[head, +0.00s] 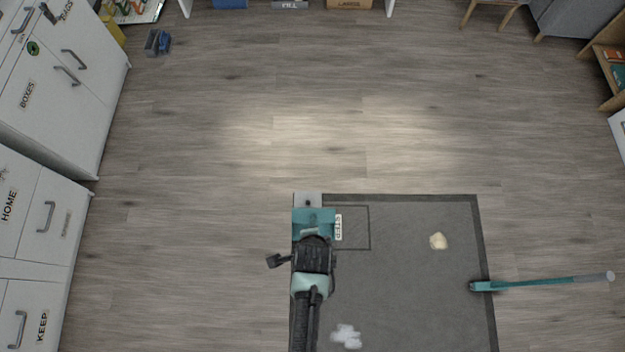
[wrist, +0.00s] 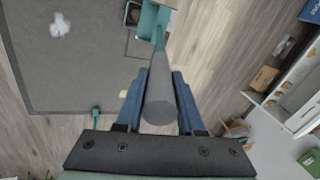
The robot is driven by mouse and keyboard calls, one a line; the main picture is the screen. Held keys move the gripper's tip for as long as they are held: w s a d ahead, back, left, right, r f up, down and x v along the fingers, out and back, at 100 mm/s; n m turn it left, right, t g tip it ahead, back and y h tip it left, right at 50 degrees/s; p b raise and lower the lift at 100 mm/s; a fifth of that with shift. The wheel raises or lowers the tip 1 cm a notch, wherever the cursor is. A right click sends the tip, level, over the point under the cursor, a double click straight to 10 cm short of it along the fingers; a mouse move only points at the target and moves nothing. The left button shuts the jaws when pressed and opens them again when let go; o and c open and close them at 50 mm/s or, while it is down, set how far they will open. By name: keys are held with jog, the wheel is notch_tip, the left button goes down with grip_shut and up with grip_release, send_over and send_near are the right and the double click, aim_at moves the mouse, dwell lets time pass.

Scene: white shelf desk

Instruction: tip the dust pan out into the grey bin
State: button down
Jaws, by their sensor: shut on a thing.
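The teal dust pan (head: 312,217) is at the upper left corner of the dark mat in the head view. In the wrist view its teal pan (wrist: 150,22) lies at the far end of its grey handle (wrist: 160,85). My gripper (head: 313,240) is shut on this handle, with a blue finger on each side in the wrist view (wrist: 160,78). I cannot tell whether the pan holds anything. A small light grey piece (head: 307,199) shows just beyond the pan; I cannot tell what it is.
The mat (head: 410,300) carries a white pile (head: 347,336), a beige lump (head: 438,240) and an outlined square with a STEP label (head: 338,227). A teal broom (head: 540,282) lies across its right edge. White cabinets (head: 50,100) stand left. The middle floor is clear.

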jog(key=w+r+g+b, duration=0.2)
jog(key=w+b, duration=0.3)
jog(key=w, duration=0.6)
jog(key=w+r+g+b, duration=0.1)
jog(key=w+r+b, duration=0.3)
jog(key=w, duration=0.7)
jog(key=shift+g+b, duration=0.4)
jog(key=shift+b, duration=0.75)
jog(key=shift+s, duration=0.1)
